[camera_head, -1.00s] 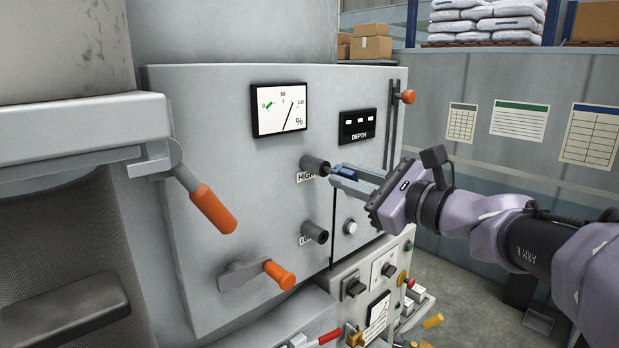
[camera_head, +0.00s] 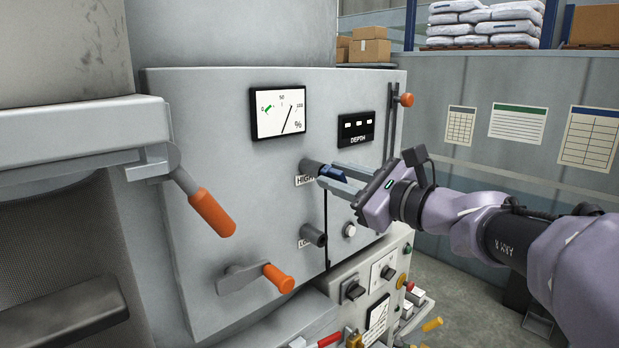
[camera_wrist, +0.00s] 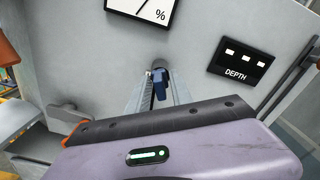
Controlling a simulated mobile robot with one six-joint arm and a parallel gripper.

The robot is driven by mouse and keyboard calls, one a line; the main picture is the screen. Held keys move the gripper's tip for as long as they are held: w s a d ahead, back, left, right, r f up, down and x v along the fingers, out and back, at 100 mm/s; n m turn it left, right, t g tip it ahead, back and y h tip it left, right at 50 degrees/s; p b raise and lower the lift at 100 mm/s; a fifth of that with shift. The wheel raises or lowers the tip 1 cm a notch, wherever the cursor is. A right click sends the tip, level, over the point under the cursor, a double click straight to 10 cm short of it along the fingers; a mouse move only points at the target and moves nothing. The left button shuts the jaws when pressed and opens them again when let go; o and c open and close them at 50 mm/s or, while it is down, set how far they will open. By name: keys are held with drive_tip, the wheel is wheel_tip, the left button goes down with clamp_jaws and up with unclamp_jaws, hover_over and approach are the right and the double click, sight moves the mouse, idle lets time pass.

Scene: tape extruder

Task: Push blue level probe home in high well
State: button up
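The blue level probe (camera_head: 333,174) lies between my gripper's fingertips, at the mouth of the high well. The high well (camera_head: 311,166) is a dark grey round socket beside the "HIGH" label on the grey panel. My gripper (camera_head: 334,176) is shut on the probe, with one finger on each side, in line with the well. In the wrist view the probe (camera_wrist: 161,84) points into the well opening (camera_wrist: 157,66). The part of the probe inside the well is hidden, so its depth cannot be told.
The low well (camera_head: 314,235) sits below on the same panel (camera_head: 225,140). A percent gauge (camera_head: 278,113) and a depth display (camera_head: 356,128) are above. Orange-handled levers (camera_head: 211,212) stick out at the left and below. Free room lies to the right of the panel.

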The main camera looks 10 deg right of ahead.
drive_tip(key=shift+o, duration=1.4)
drive_tip(key=b+v, duration=0.4)
drive_tip(key=v, duration=1.3)
drive_tip(key=shift+s+d, duration=0.15)
drive_tip(key=shift+s, duration=0.05)
